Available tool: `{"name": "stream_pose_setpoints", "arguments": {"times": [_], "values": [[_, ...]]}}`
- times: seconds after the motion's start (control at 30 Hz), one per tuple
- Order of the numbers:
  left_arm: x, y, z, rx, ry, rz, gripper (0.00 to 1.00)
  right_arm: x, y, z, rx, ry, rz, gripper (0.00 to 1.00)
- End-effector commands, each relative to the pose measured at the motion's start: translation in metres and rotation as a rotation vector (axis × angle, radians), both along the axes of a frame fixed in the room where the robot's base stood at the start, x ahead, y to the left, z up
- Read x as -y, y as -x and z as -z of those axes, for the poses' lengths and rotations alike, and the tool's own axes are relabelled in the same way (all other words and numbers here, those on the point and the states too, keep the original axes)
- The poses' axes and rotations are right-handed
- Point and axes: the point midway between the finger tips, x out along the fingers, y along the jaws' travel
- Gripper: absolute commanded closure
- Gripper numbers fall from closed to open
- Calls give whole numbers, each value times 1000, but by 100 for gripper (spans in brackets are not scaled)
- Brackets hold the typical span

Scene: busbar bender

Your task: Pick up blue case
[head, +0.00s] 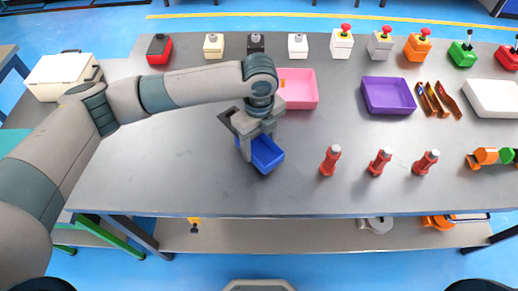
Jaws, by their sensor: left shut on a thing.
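The blue case (267,155) is an open-topped blue tray near the middle of the grey table. My left gripper (250,140) reaches over it from the left and is shut on its far left side. Part of the case is hidden behind the gripper. The case looks slightly turned; I cannot tell whether it touches the table or is just above it. My right gripper does not show.
A pink tray (300,88) lies just behind my left gripper. A purple tray (388,96) is at the right. Several red-handled parts stand right of the case, including one red part (330,160). Button boxes line the back edge. The table (150,175) is clear at left front.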

Motion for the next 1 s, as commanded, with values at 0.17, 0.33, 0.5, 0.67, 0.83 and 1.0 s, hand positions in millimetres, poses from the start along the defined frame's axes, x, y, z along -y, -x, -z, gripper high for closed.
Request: {"name": "stream_pose_setpoints", "arguments": {"times": [0.17, 0.33, 0.5, 0.67, 0.83, 1.0], "values": [[1, -1, -29, 4, 3, 1, 70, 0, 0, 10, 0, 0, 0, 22], [1, -1, -56, 2, 2, 1, 70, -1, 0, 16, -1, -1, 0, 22], [0, 0, -71, 1, 1, 0, 70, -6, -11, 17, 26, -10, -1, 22], [0, -1, -76, 1, 1, -1, 70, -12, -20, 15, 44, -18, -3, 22], [0, 0, -76, 0, 1, -1, 70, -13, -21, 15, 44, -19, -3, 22], [0, 0, -75, 0, 1, 0, 70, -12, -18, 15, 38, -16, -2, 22]]}}
